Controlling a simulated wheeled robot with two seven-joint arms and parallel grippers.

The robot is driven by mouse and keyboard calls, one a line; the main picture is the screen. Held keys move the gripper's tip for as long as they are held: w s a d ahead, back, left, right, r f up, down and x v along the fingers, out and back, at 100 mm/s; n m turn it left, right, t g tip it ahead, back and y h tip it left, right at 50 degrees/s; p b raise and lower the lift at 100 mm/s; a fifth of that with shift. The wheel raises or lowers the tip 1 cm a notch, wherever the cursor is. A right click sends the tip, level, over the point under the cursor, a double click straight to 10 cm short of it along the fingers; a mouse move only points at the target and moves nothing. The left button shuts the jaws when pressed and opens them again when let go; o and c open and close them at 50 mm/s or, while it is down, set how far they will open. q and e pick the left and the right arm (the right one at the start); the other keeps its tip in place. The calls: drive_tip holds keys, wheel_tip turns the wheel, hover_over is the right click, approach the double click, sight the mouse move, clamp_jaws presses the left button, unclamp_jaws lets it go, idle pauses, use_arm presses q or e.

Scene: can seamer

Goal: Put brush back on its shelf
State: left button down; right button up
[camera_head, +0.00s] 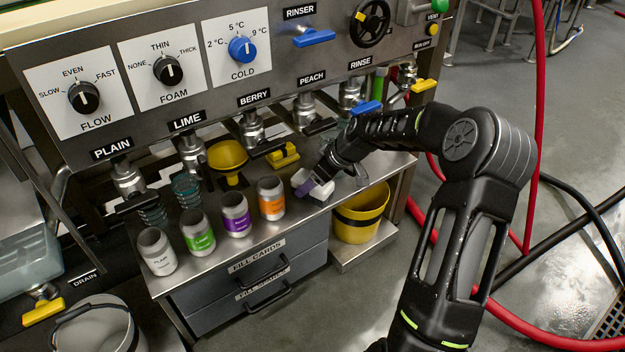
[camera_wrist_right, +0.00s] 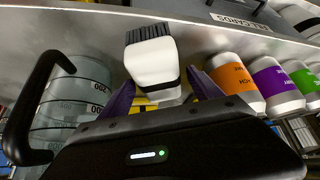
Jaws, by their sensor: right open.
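The brush (camera_wrist_right: 152,68) has a white body and black bristles. In the right wrist view it lies on the metal shelf, bristles toward the shelf's front edge. My right gripper (camera_wrist_right: 160,80) is open, with its purple fingers on either side of the brush; I cannot tell whether they touch it. In the head view, the right gripper (camera_head: 308,187) is low over the right part of the metal shelf (camera_head: 205,263), with white parts showing around a purple finger. The brush is hard to make out there. My left gripper is not in view.
Several labelled cans stand left of my gripper, the orange one (camera_head: 271,199) nearest. A graduated jug (camera_wrist_right: 70,100) with a black handle is close by in the wrist view. Taps (camera_head: 305,110) hang above. A yellow bucket (camera_head: 360,214) stands below right.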

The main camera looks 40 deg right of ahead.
drive_tip(key=p+v, duration=0.3)
drive_tip(key=v, duration=0.4)
drive_tip(key=shift+s+r, duration=0.1)
drive_tip(key=shift+r, duration=0.15)
drive_tip(key=shift+d, duration=0.1)
idle(0.5)
